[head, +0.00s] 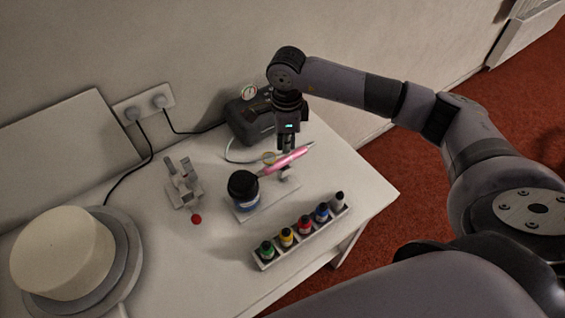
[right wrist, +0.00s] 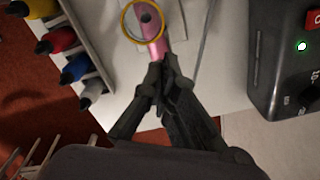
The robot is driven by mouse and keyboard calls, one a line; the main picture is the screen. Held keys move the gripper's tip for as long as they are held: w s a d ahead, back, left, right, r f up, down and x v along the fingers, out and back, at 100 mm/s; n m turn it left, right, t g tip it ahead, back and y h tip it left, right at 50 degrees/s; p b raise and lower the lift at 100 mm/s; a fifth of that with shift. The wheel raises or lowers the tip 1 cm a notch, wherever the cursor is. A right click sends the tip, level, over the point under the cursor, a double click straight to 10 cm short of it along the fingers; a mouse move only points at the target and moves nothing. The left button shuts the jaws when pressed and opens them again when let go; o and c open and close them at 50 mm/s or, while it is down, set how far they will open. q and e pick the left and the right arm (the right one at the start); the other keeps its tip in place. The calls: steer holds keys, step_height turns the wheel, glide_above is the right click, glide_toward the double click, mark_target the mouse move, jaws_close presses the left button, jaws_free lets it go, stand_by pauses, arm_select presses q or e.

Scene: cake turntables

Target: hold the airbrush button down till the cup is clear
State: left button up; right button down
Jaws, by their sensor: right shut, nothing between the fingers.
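The pink airbrush (head: 290,158) lies tilted on a small white stand, its nose toward a dark-lidded jar with a blue label (head: 244,190). It also shows in the right wrist view (right wrist: 155,48). A gold-rimmed cup (right wrist: 128,30) sits on it; inside the ring I see pink and a small dark spot. I cannot tell whether liquid is in it. My right gripper (head: 287,148) points down over the airbrush. Its fingers (right wrist: 160,84) are shut with nothing between them, at or just above the airbrush body. I cannot make out the button or any contact. My left gripper is out of view.
A white rack (head: 262,266) with several paint bottles stands in front. A dark compressor (head: 238,131) with a gauge stands behind. A grey clamp-like device (head: 183,186) with a red ball (head: 196,219) is left. A cake (head: 62,250) on a turntable (head: 127,262) fills the left corner.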

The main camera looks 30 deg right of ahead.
steer(key=shift+r+p, duration=1.2)
steer(key=shift+r, duration=1.6)
